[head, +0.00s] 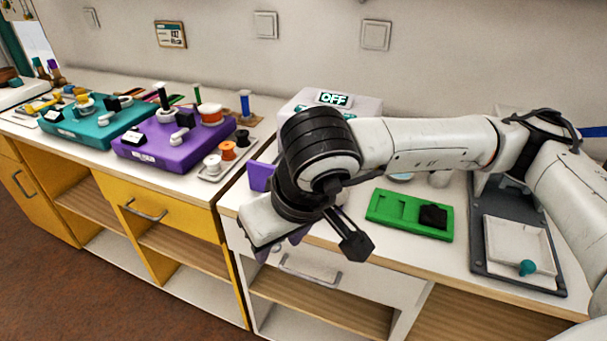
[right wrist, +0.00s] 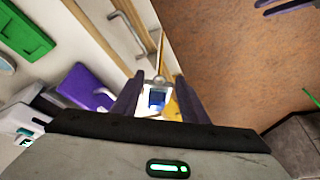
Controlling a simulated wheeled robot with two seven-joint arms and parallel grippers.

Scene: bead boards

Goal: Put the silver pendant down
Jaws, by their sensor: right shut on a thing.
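My right gripper (head: 282,243) hangs in front of the white counter's front edge, its purple fingertips pointing down and mostly hidden by the wrist in the head view. In the right wrist view, its two purple fingers (right wrist: 157,92) have a small silver and blue thing between them, which looks like the silver pendant (right wrist: 157,98). The gripper is shut on it. The pendant is hidden in the head view. A purple finger-like shape at the top edge of the right wrist view looks like my left gripper (right wrist: 285,4); its opening is unclear.
A green tray (head: 390,208) with a black piece (head: 433,216) lies on the counter. Right of it, a dark tray (head: 480,255) holds a white dish (head: 505,236) and a teal piece (head: 527,267). Behind my arm stands a device reading OFF (head: 334,99). Purple (head: 165,152) and teal (head: 75,132) boards stand left.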

